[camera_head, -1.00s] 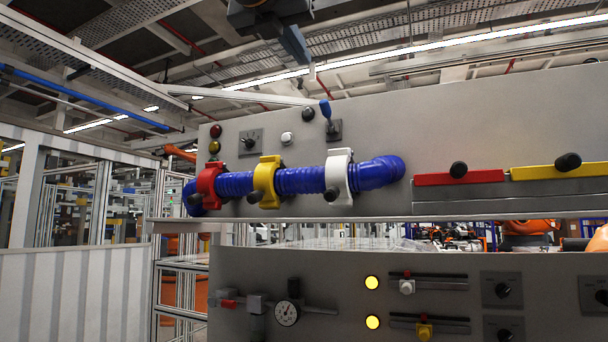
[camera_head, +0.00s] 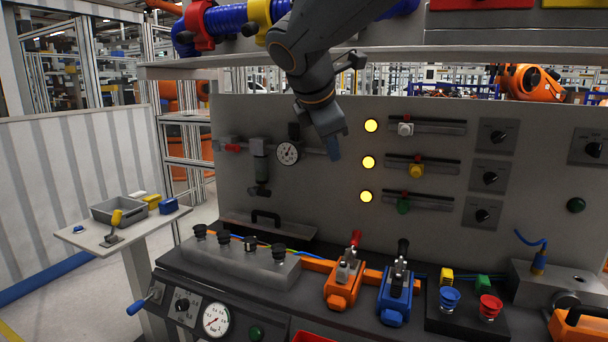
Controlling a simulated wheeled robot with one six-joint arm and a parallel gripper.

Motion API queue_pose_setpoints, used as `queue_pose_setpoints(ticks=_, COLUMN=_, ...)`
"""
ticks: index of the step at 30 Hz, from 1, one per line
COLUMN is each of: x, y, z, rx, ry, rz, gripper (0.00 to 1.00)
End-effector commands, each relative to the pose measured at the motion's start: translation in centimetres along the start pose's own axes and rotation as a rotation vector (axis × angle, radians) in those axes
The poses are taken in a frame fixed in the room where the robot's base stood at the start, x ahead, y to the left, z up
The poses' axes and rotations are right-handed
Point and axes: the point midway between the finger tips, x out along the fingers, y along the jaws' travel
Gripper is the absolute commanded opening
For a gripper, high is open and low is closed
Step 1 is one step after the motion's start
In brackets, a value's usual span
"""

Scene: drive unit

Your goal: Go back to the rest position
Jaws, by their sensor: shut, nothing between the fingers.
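My dark grey arm (camera_head: 305,55) comes down from the top of the head view. My gripper (camera_head: 334,153) hangs at its end, pointing down. It is shut and empty. In the picture it lies in front of the grey upright panel (camera_head: 330,200), between the round pressure gauge (camera_head: 288,152) and the column of yellow lamps (camera_head: 368,162). It appears clear of the panel, but the exact gap cannot be told. The arm covers part of the blue hose (camera_head: 228,18) and the shelf edge above.
Below stand orange (camera_head: 343,288) and blue (camera_head: 395,295) clamp-like units, a block with black knobs (camera_head: 240,262), and blue and red buttons (camera_head: 489,306). A side table (camera_head: 120,235) with a grey bin (camera_head: 118,209) stands left. Open floor shows at the left.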

Motion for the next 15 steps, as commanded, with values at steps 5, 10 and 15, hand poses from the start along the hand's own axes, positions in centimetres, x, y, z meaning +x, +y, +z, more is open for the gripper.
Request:
queue_pose_setpoints(ticks=5, x=8.0, y=-10.3, z=-0.6, rx=0.387, ry=0.064, rz=-0.197, gripper=0.00)
queue_pose_setpoints(ticks=10, x=13.4, y=-20.9, z=-1.3, rx=0.837, ry=0.063, rz=-0.393, gripper=0.00)
queue_pose_setpoints(ticks=15, x=16.4, y=-30.8, z=-2.1, rx=1.316, ry=-0.012, rz=-0.566, gripper=0.00)
